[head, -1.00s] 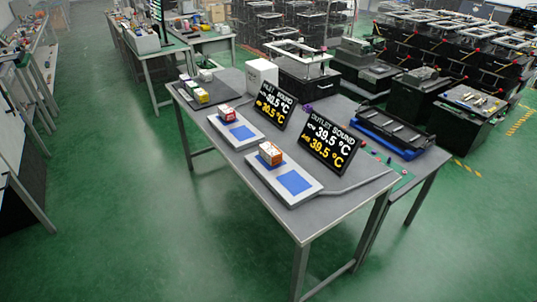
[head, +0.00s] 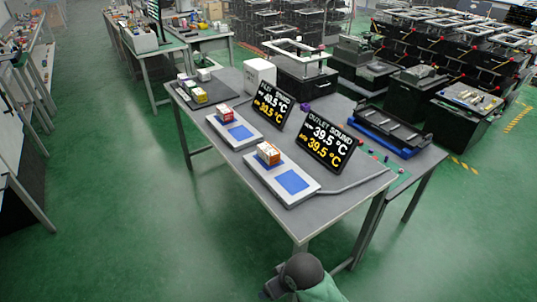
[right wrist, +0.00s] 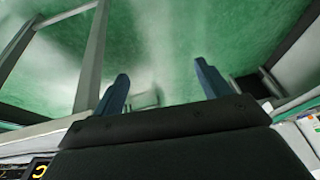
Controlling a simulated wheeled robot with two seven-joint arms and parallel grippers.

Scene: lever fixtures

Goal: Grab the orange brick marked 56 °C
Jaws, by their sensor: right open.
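An orange and white brick (head: 268,153) sits on the nearer white plate (head: 263,180), beside a blue square (head: 292,181). Its markings are too small to read. A red and white brick (head: 225,112) sits on the farther white plate (head: 225,131), next to another blue square. In the right wrist view my right gripper (right wrist: 161,78) is open, with nothing between its fingers and green floor beyond. In the head view part of my right arm (head: 301,272) shows at the bottom, in front of the table and well apart from the bricks. My left gripper is not in view.
The grey table (head: 335,203) carries an outlet display (head: 327,139) reading 39.5 °C on both lines and an inlet display (head: 270,104) behind the plates. Several coloured bricks stand on a dark mat (head: 217,98) at the back left. A black and blue tray (head: 388,133) lies right.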

